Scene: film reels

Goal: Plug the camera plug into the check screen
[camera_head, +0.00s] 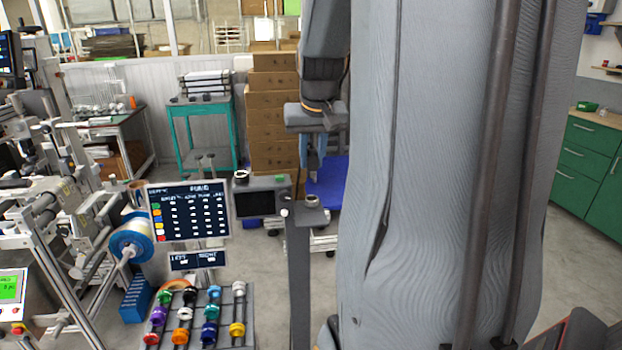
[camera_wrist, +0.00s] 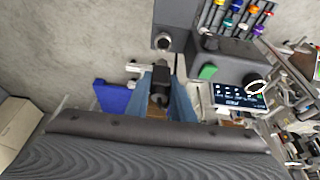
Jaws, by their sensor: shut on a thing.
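The check screen (camera_head: 260,203) is a dark grey box with a black display, left of my gripper in the head view. In the wrist view its top (camera_wrist: 232,52) shows right of my gripper, with a green button (camera_wrist: 207,72). My gripper (camera_head: 313,168) points down, above and right of the check screen. In the wrist view my gripper (camera_wrist: 160,92) has its blue fingers shut on a small black plug (camera_wrist: 158,77), seemingly the camera plug. The plug is hard to make out in the head view. I cannot see a socket on the check screen clearly.
A grey post (camera_head: 299,270) with a round fitting on top stands beside the check screen, close below my gripper. A display board (camera_head: 188,210) and a rack (camera_head: 238,312) of coloured reels stand left. My arm hides much of the right side.

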